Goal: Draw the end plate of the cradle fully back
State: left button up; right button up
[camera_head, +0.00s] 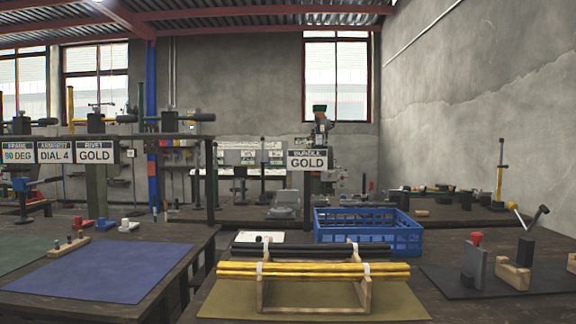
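A wooden cradle (261,294) stands on an olive mat on the near table. A bundle of gold rods (315,272) lies across its front, and dark rods (305,251) lie behind. To the right, on a black mat, a grey upright plate (474,268) stands with a red knob (476,239) at its top. A notched wooden block (513,274) sits just right of it, with a black block (525,251) behind. I cannot tell for sure which part is the end plate, or how far back it is. Neither gripper is in view.
A blue crate (367,236) stands behind the cradle. A sign reading "BUNDLE GOLD" (308,160) is above. A lever with a black handle (537,216) rises at the right.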

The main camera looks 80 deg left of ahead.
aim_at(473, 258)
jog(key=u, duration=2.45)
